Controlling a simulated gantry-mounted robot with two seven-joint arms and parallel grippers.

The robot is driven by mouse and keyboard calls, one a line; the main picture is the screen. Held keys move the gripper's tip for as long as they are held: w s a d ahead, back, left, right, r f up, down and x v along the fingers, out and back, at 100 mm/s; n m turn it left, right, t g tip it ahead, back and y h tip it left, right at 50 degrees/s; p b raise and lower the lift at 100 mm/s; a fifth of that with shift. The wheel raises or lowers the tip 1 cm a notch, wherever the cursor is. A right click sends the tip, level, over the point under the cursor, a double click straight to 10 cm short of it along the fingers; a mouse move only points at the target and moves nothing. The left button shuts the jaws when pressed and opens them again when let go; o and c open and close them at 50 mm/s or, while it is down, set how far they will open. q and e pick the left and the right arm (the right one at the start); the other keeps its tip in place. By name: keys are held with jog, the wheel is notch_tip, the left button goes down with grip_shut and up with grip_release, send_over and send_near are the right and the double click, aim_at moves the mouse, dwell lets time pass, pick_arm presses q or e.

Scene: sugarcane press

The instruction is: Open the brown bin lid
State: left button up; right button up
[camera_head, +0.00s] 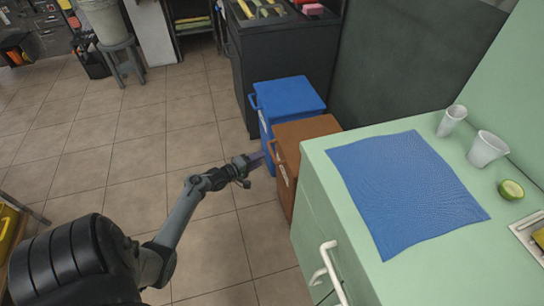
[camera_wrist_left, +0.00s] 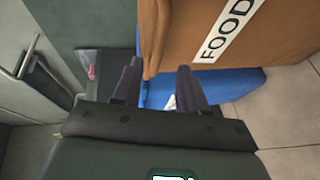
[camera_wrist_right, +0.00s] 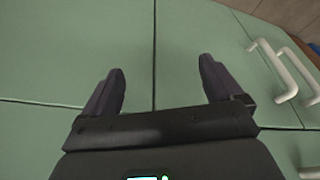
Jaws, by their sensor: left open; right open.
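The brown bin (camera_head: 306,130) stands between the blue bin and the green counter, with its lid down. Its brown handle (camera_head: 272,151) is on the front side, facing left. My left gripper (camera_head: 258,161) is open at this handle. In the left wrist view the brown bin (camera_wrist_left: 200,60) carries a FOOD label, and its handle (camera_wrist_left: 151,38) reaches between the open fingers (camera_wrist_left: 158,72); whether they touch it I cannot tell. My right gripper (camera_wrist_right: 160,82) is open and empty before green cabinet doors in the right wrist view, and is out of the head view.
The blue bin (camera_head: 288,96) stands right behind the brown one. The green counter (camera_head: 350,245) on the right holds a blue cloth (camera_head: 405,185), two cups and a cut lime. White handles (camera_wrist_right: 275,70) stick out from its doors. The tiled floor (camera_head: 130,150) to the left is clear.

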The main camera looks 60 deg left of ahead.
aim_at(272, 151)
pick_arm(q)
jog(key=b+x, duration=0.3)
jog(key=x, duration=0.4)
jog(key=shift+r, duration=0.1)
jog(key=shift+w, duration=0.35)
jog(key=shift+c, duration=0.3)
jog(key=shift+s, duration=0.1)
grip_shut()
